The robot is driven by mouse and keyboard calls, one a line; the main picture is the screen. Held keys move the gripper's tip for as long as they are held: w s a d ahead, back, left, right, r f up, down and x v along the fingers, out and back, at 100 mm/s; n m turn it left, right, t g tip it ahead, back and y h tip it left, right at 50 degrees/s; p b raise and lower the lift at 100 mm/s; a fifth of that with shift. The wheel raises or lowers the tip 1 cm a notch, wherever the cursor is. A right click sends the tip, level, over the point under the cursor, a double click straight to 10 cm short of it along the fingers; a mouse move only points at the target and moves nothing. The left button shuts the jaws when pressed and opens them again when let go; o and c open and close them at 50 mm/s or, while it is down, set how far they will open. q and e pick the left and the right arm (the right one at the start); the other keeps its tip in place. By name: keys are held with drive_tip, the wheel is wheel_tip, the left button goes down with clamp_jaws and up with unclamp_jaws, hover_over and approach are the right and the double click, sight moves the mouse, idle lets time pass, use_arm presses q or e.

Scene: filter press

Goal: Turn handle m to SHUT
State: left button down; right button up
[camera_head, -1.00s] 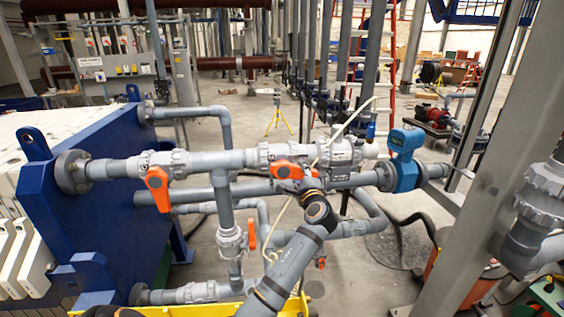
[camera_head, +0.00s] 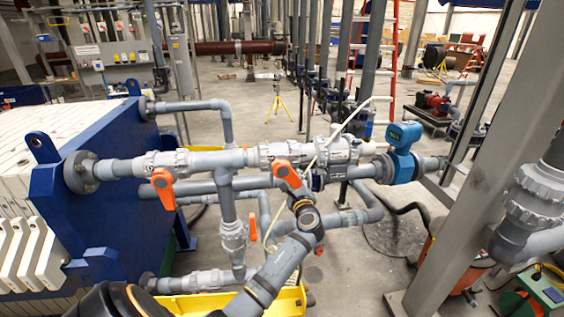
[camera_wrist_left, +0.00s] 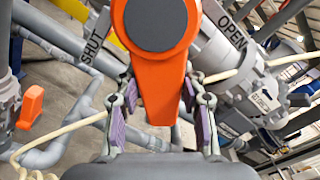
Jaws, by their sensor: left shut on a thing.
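The orange handle (camera_head: 287,175) sits on a grey valve in the pipe run left of the blue flow meter; I cannot read a letter m on it. It slants down to the right in the head view. In the left wrist view the handle (camera_wrist_left: 160,75) fills the middle, with a SHUT tag (camera_wrist_left: 95,38) on its left and an OPEN tag (camera_wrist_left: 232,38) on its right. It lies between the two tags. My left gripper (camera_head: 303,194) is shut on its free end, with purple pads (camera_wrist_left: 117,125) on either side. My right gripper is not in view.
Another orange handle (camera_head: 163,187) hangs on the upper pipe at left, and a smaller one (camera_head: 252,227) is below. The blue flow meter (camera_head: 403,150) is to the right. A pale hose (camera_head: 335,133) crosses near the valve. A grey steel post (camera_head: 485,170) stands at right.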

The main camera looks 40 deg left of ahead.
use_arm(q)
drive_tip(key=shift+s+a+f+m, duration=0.2)
drive_tip(key=shift+s+f+m, duration=0.1)
drive_tip(key=shift+f+m, duration=0.25)
drive_tip(key=shift+s+a+f+m, duration=0.15)
drive_tip(key=shift+s+a+m, duration=0.05)
drive_tip(key=shift+m, duration=0.45)
drive_tip(key=shift+s+a+f+m, duration=0.15)
drive_tip(key=shift+s+m, duration=0.05)
drive_tip(key=shift+m, duration=0.4)
drive_tip(key=m, duration=0.1)
drive_tip(key=s+a+m, duration=0.1)
drive_tip(key=m, duration=0.1)
drive_tip(key=s+m, duration=0.1)
drive_tip(key=m, duration=0.1)
drive_tip(key=shift+a+f, duration=0.1)
drive_tip(key=shift+a, duration=0.2)
drive_tip(key=c, duration=1.2)
unclamp_jaws()
drive_tip(key=o, duration=0.4)
drive_tip(key=shift+s+a+r, duration=0.1)
drive_tip(key=shift+a+r, duration=0.1)
drive_tip(key=shift+o, duration=0.2)
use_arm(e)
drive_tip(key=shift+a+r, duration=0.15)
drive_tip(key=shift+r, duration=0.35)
use_arm(q)
drive_tip(key=shift+d, duration=0.1)
